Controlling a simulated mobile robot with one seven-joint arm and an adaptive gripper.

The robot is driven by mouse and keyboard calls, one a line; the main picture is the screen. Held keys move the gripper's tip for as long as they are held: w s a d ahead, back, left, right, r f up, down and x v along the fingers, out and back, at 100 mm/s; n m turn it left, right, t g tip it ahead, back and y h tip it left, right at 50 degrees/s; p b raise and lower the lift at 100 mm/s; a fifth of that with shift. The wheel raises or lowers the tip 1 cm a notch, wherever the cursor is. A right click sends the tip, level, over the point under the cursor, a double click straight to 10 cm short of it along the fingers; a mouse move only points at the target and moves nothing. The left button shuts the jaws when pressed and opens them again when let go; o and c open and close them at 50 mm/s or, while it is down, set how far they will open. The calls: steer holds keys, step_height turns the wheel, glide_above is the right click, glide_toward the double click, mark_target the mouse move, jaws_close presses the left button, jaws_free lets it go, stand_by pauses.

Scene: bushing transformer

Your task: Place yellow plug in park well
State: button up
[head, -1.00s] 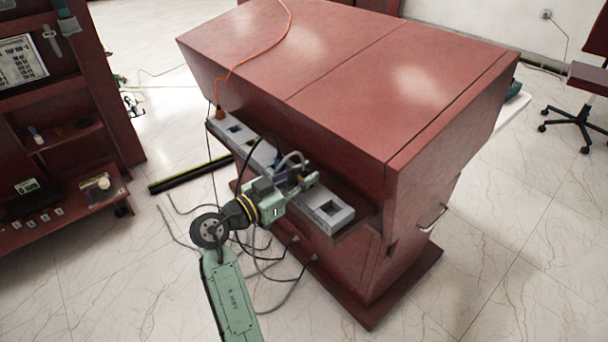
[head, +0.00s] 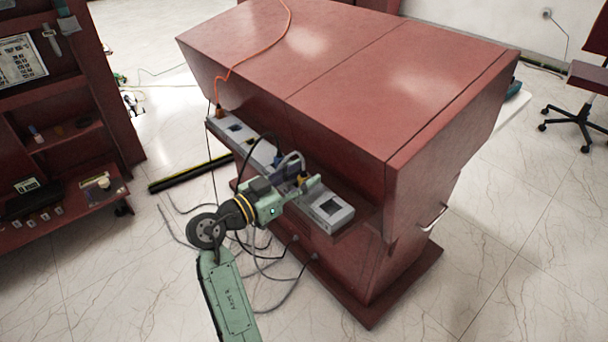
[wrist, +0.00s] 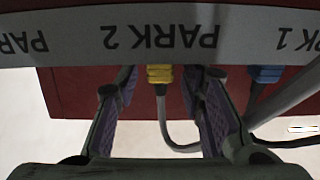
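The yellow plug (wrist: 159,74) stands at the label strip (wrist: 158,38) lettered PARK 2, which appears upside down in the wrist view. Its grey cable hangs below it. The label strip hides its front end, so how deep it sits cannot be told. My gripper (wrist: 158,86) is open, with one finger on each side of the plug and a visible gap on both sides. In the head view, a yellow patch of the plug (head: 305,181) shows at my gripper (head: 309,187), beside the grey well strip (head: 328,209) on the red cabinet's ledge.
A blue plug (wrist: 265,74) with a cable sits to the right by PARK 1, close to the right finger. An orange plug (head: 218,112) stands at the strip's far left end. The red cabinet (head: 340,75) overhangs the ledge. Loose cables (head: 262,262) hang below.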

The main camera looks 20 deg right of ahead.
steer(key=b+v, duration=0.2)
steer(key=v, duration=0.9)
steer(key=shift+a, duration=0.2)
